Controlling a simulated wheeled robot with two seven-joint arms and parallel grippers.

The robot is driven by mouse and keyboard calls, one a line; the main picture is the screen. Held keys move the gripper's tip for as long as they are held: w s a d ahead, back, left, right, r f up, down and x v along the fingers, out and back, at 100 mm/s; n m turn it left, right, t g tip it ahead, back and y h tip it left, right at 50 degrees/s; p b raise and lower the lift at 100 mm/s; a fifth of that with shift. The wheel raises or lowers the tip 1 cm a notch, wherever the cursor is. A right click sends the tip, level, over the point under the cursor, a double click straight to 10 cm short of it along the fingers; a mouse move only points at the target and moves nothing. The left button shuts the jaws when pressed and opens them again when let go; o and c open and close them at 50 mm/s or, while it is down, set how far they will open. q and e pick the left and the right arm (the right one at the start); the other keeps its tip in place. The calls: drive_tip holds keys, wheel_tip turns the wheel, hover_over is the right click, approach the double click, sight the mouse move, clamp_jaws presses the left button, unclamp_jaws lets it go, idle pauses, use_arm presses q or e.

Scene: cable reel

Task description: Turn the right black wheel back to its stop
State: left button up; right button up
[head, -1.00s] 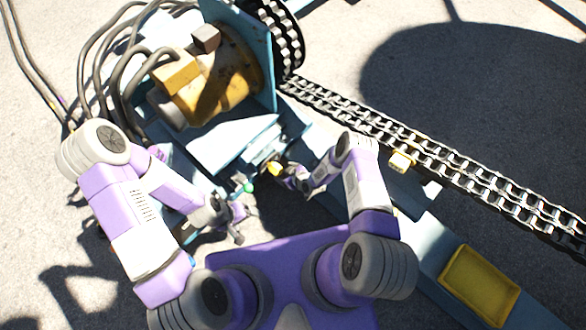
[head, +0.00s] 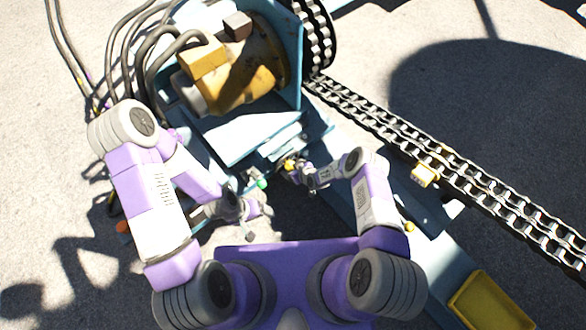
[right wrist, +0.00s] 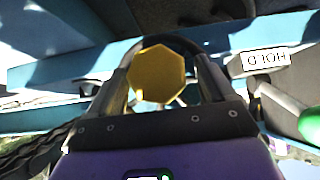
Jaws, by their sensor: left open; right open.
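My right gripper (head: 292,170) is open at the blue machine's front, by a small yellow part (head: 289,163). In the right wrist view its dark fingers (right wrist: 160,72) stand on either side of a yellow octagonal piece (right wrist: 157,76); I cannot tell whether they touch it. A green knob (head: 262,184) sits to the left of the right gripper and also shows at the right edge of the wrist view (right wrist: 311,124). My left gripper (head: 258,216) is open and empty just below the green knob.
A yellow motor (head: 245,75) with thick cables stands behind the grippers. A black sprocket (head: 318,38) drives a long chain (head: 400,135) running to the right. A yellow tray (head: 492,308) lies lower right.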

drive_tip(key=c, duration=1.4)
drive_tip(key=shift+a+r+n+t+h+p, duration=0.15)
drive_tip(key=shift+n+t+h+p, duration=0.3)
drive_tip(key=shift+p, duration=0.45)
drive_tip(key=shift+c, duration=0.2)
drive_tip(key=shift+s+n+t+h, duration=0.1)
drive_tip(key=shift+n+t+h, duration=0.15)
drive_tip(key=shift+t+h, duration=0.15)
drive_tip(key=shift+f+n+t+h, duration=0.2)
drive_tip(key=shift+n+t+h, duration=0.25)
drive_tip(key=shift+h, duration=0.2)
drive_tip(key=shift+n+t+h+b, duration=0.35)
drive_tip(key=shift+t+h+b, duration=0.05)
drive_tip(key=shift+t, duration=0.1)
drive_tip(key=o, duration=1.4)
drive_tip(key=shift+o, duration=0.2)
